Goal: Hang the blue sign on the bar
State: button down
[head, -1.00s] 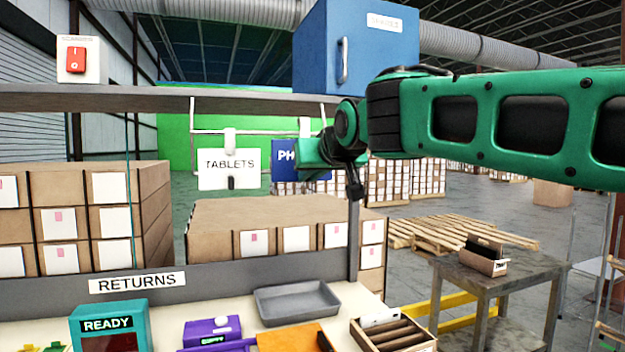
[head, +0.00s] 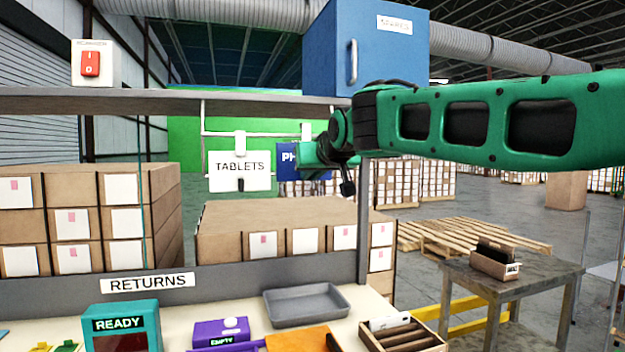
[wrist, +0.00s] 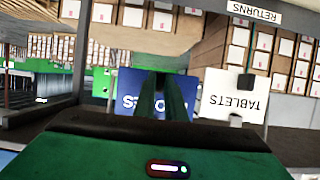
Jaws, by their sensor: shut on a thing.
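The blue sign (head: 288,166), with white letters starting "PH", hangs upright from my gripper (head: 308,157). My gripper covers its right part. In the wrist view the blue sign (wrist: 131,95) appears upside down, with my gripper's fingers (wrist: 166,80) closed on it. The thin white bar (head: 270,133) runs under the grey shelf. A pale hook piece (head: 306,130) above the blue sign is level with the bar; I cannot tell if it rests on it. A white "TABLETS" sign (head: 240,185) hangs on the bar just left of the blue sign.
The grey shelf (head: 240,107) and a blue cabinet (head: 380,45) are above the bar. Below are a "RETURNS" ledge (head: 230,274), a grey tray (head: 306,304), a teal "READY" box (head: 120,325) and a purple box (head: 220,331). Stacked cartons (head: 280,215) stand behind.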

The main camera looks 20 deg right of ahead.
jog(key=shift+w+f, duration=0.55)
jog(key=shift+f, duration=0.35)
jog(key=c, duration=1.7)
grip_release()
jog(key=shift+w+f, duration=0.1)
jog(key=shift+w, duration=0.05)
jog(key=shift+c, duration=0.2)
